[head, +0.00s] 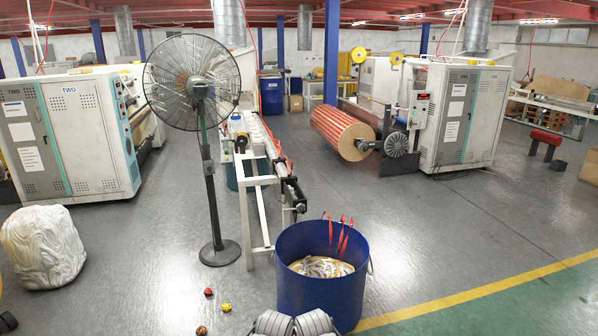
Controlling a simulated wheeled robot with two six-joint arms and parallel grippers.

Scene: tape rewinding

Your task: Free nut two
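I cannot make out which thing is nut two. A white machine cabinet (88,135) marked "TWO" stands at the left, with a green control strip on its edge. At the right, a large red-striped roll (342,131) sits on a shaft in front of another white machine (463,116). A round dark ribbed part (397,144) is beside the roll's end; no nut is distinct there. Neither of my grippers is recognisable in the head view.
A blue drum (318,300) of pale strips stands in front. A white-framed bench (258,212) and a fan (208,150) stand left of it. A white bundle (43,247) and small red (208,292) and yellow (226,307) objects lie on the floor. Open floor lies right.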

